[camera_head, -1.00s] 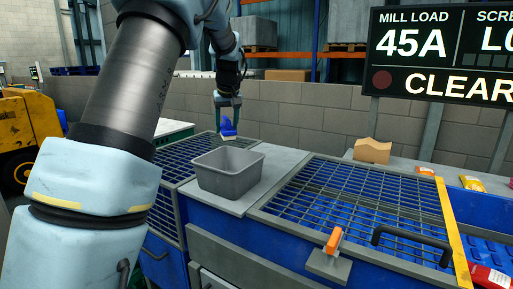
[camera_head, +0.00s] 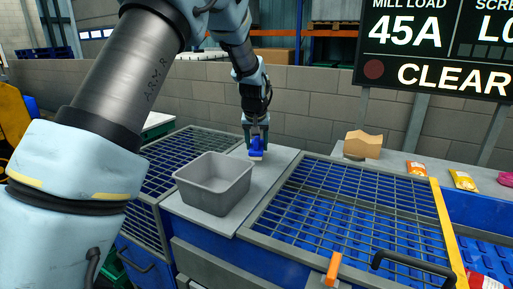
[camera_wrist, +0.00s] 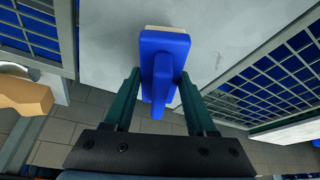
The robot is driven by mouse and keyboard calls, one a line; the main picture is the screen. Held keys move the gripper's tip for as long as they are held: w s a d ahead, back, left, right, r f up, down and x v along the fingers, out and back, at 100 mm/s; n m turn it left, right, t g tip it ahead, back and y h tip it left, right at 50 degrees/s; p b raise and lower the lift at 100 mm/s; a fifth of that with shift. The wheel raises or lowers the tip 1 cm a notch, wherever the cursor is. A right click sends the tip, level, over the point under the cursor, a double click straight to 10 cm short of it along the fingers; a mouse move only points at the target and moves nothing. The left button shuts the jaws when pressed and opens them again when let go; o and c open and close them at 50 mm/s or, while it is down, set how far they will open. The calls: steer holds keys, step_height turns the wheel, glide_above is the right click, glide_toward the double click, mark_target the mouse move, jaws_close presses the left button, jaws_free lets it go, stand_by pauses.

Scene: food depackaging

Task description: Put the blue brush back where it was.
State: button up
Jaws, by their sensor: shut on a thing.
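The blue brush (camera_head: 256,150) has a blue body and pale bristles that point down. My gripper (camera_head: 256,142) is shut on it, with the brush upright. In the wrist view, the brush (camera_wrist: 163,65) sits between the two dark green fingers (camera_wrist: 157,90), over a light grey surface. The brush is low over the back of the grey worktop (camera_head: 190,209), behind and right of the grey bin. I cannot tell whether the bristles touch the worktop.
The empty-looking grey bin (camera_head: 213,183) stands on the worktop. Metal grates over blue lie left (camera_head: 180,165) and right (camera_head: 335,205) of it.

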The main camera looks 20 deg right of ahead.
steer(key=shift+f, duration=1.1)
steer(key=shift+f, duration=0.1)
steer(key=o, duration=1.3)
steer(key=b+v, duration=0.2)
steer(key=v, duration=1)
steer(key=shift+s+b, duration=0.1)
steer(key=shift+b, duration=0.2)
